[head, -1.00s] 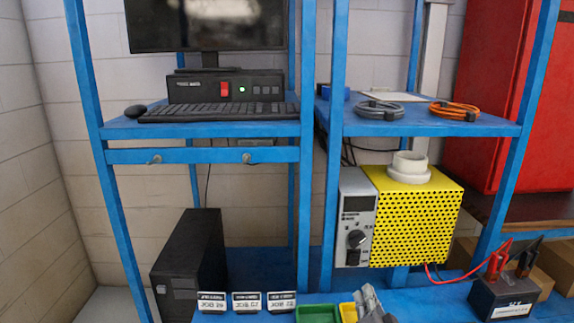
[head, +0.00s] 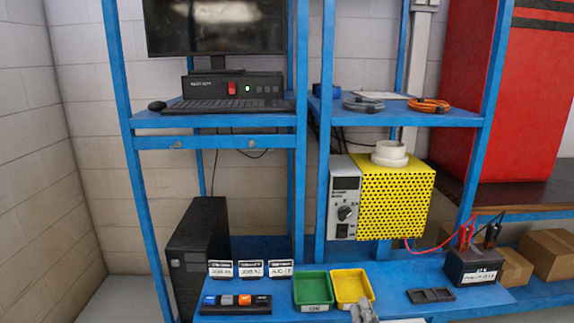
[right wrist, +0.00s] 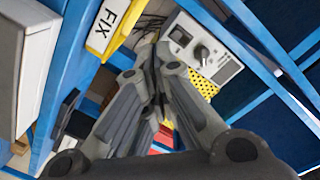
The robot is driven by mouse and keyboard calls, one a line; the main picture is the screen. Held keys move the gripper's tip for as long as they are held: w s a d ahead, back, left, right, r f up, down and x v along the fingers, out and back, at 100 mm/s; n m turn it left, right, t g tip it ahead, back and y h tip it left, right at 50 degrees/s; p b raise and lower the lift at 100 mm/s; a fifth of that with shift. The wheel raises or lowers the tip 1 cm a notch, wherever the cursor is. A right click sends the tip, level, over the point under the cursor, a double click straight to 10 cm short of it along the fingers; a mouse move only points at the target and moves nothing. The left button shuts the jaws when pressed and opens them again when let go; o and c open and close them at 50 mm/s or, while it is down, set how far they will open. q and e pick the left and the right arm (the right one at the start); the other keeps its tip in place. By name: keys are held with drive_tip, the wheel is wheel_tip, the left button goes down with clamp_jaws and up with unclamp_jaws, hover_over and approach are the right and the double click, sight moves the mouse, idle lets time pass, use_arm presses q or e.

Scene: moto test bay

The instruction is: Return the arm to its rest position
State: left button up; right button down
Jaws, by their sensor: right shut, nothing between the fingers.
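My right gripper (head: 362,312) shows at the bottom edge of the head view, in front of the yellow bin (head: 352,287). In the right wrist view its grey fingers (right wrist: 150,62) come together, shut and empty. Most of my right arm is out of the head view. My left gripper is in neither view.
A green bin (head: 312,291) stands beside the yellow one on the blue bench. A dark tray with coloured pieces (head: 236,303), a black holder (head: 431,295) and a battery box with clips (head: 473,267) lie around. In the right wrist view, a yellow part labelled FIX (right wrist: 108,28) is close to the fingers.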

drive_tip(key=s+f+n+g, duration=0.25)
drive_tip(key=s+f, duration=0.35)
drive_tip(key=f, duration=0.5)
drive_tip(key=s+a+f+n+g, duration=0.1)
drive_tip(key=s+f+g, duration=0.35)
drive_tip(key=f, duration=0.75)
drive_tip(key=s+f+n+g, duration=0.1)
drive_tip(key=s+f+n, duration=0.1)
drive_tip(key=s+f, duration=0.75)
drive_tip(key=s+d+f+n+g, duration=0.1)
drive_tip(key=s+f, duration=0.5)
drive_tip(key=s, duration=0.6)
drive_tip(key=s+d+f+n+g, duration=0.2)
drive_tip(key=s+f, duration=0.4)
drive_tip(key=s, duration=0.6)
drive_tip(key=s+d+f+n+g+h, duration=0.1)
drive_tip(key=s+f+g, duration=0.4)
drive_tip(key=s, duration=0.7)
drive_tip(key=shift+s+d+f+n, duration=0.2)
drive_tip(key=shift+d+f+n, duration=0.35)
drive_tip(key=shift+d+f, duration=0.4)
